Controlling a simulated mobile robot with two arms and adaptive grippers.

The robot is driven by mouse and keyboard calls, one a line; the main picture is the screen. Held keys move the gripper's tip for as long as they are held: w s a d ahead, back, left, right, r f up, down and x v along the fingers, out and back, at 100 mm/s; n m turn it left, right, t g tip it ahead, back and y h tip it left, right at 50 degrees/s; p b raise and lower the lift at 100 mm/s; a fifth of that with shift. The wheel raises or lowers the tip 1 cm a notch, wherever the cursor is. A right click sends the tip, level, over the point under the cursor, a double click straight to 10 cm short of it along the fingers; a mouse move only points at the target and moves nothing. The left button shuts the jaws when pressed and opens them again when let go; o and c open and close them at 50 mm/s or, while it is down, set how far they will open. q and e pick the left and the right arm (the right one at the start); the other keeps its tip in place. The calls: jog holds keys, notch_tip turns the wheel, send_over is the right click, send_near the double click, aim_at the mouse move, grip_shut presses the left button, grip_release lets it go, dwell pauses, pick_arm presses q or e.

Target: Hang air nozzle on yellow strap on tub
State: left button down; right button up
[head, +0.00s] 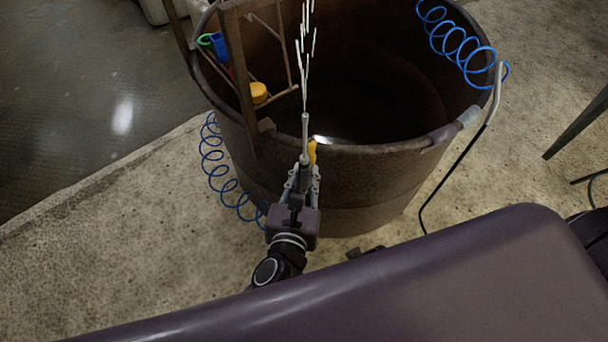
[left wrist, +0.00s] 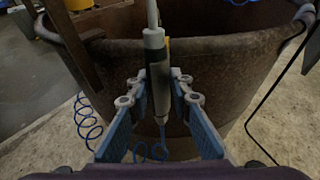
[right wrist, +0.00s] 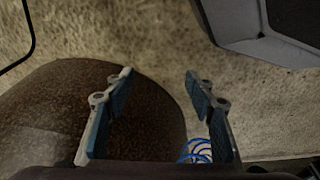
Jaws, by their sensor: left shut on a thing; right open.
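The air nozzle (head: 305,128), a slim grey tube with a dark body, stands upright at the near rim of the large brown tub (head: 340,168). My left gripper (head: 303,174) is shut on the nozzle's body. In the left wrist view the nozzle (left wrist: 155,42) stands between the fingers (left wrist: 159,85), with a blue hose below. A bit of the yellow strap (head: 312,151) shows just right of the nozzle, on the tub's near wall. The nozzle hides most of it, so I cannot tell whether they touch. My right gripper (right wrist: 158,80) is open and empty.
Blue coiled hose (head: 220,178) hangs left of the tub, and another coil (head: 455,42) lies over its far right rim. A brown frame (head: 240,75) with a yellow round item (head: 259,93) stands at the left rim. White streaks rise above the nozzle. Concrete floor surrounds the tub.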

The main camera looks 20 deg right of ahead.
pick_arm(q)
jog(key=shift+w+d, duration=0.1)
jog(key=shift+w, duration=0.05)
pick_arm(e)
jog(key=shift+f, duration=0.25)
pick_arm(q)
jog(key=shift+w+d+p, duration=0.2)
jog(key=shift+w+p, duration=0.15)
jog(key=shift+w, duration=0.05)
pick_arm(e)
jog(key=shift+s+f, duration=0.1)
jog(key=shift+f, duration=0.55)
pick_arm(q)
jog(key=shift+w+d+r+p, duration=0.1)
jog(key=shift+w+d+p, duration=0.35)
jog(key=shift+w, duration=0.35)
pick_arm(e)
jog(key=s+f, duration=0.2)
jog(key=shift+s+d+f, duration=0.15)
jog(key=shift+s+f, duration=0.15)
jog(key=shift+f, duration=0.1)
pick_arm(q)
jog(key=shift+r, duration=0.15)
pick_arm(e)
jog(key=shift+w+r, duration=0.1)
jog(key=shift+w, duration=0.1)
